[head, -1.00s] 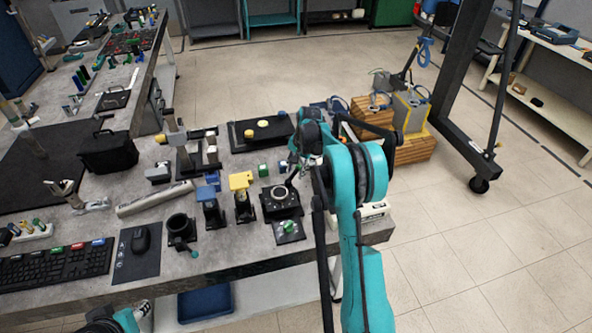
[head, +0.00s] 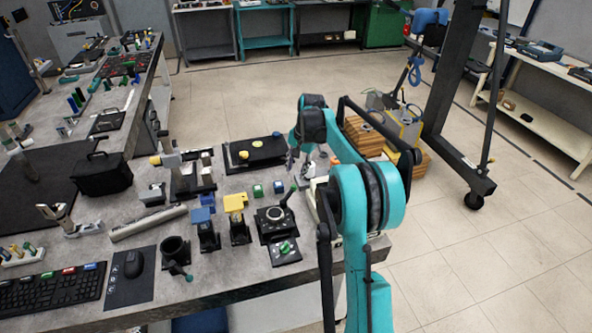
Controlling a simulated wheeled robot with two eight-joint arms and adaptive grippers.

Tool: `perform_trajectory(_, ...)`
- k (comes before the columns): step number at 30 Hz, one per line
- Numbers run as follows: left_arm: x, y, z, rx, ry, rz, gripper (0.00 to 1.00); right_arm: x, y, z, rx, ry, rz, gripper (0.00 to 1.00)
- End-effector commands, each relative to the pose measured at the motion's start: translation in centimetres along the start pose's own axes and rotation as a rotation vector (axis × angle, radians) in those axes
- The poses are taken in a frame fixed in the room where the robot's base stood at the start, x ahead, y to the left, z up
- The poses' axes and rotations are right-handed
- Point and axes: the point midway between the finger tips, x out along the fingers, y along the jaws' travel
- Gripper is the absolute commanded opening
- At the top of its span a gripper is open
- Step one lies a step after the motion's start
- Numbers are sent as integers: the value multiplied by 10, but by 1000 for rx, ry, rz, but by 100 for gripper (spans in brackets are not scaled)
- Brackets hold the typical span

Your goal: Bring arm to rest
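My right arm is teal and black and reaches in from the bottom right. Its gripper (head: 298,168) points down, small and grey, over the table's (head: 222,262) right end. Its thin fingers look apart with nothing visible between them. It is just behind the black joystick box (head: 272,222), whose lever stands tilted with a green tip, and appears clear of it. My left gripper is out of the picture.
Wooden crates and a black frame (head: 455,110) stand right; open floor lies beyond.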

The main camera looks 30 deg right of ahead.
Motion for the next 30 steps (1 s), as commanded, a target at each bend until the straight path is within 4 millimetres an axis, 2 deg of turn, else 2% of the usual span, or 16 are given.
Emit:
perform_trajectory(9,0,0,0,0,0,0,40,-1,0,2,-5,2,-1,34)
perform_trajectory(13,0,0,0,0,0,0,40,-16,-3,21,-55,21,-10,34)
perform_trajectory(17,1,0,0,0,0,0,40,-44,-3,65,-171,67,-28,34)
perform_trajectory(21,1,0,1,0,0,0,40,-71,7,123,-325,131,-53,34)
perform_trajectory(25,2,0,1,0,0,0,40,-86,25,175,-469,191,-74,34)
perform_trajectory(30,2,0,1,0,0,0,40,-91,58,238,-655,273,-101,34)
